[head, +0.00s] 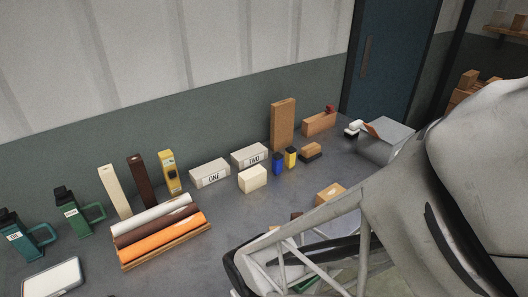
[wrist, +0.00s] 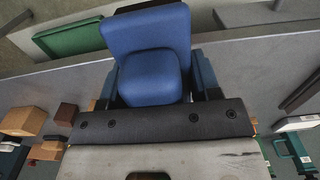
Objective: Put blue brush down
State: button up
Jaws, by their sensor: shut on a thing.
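The blue brush (wrist: 150,62) fills the upper middle of the wrist view. It has a broad blue block with a smaller rounded blue part in front. My gripper (wrist: 160,88) is shut on it, with dark fingers on both sides. The brush is close to the camera, and the grey table (wrist: 262,85) shows around it. In the head view my arm covers the lower right, so the gripper and the brush cannot be made out there.
On the table (head: 205,250) are a rack with an orange roll (head: 160,238), boxes marked ONE (head: 210,174) and TWO (head: 249,156), a cream block (head: 252,179), a brown box (head: 330,193) and green bottles (head: 72,213). A green object (wrist: 68,38) lies beyond the table edge in the wrist view.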

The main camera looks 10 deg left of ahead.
jog(key=shift+w, duration=0.1)
send_over(228, 271)
jog(key=shift+f, duration=0.75)
dwell(0.4)
jog(key=shift+f, duration=1.75)
jog(key=shift+f, duration=0.15)
jog(key=o, duration=1)
jog(key=shift+r, duration=6.15)
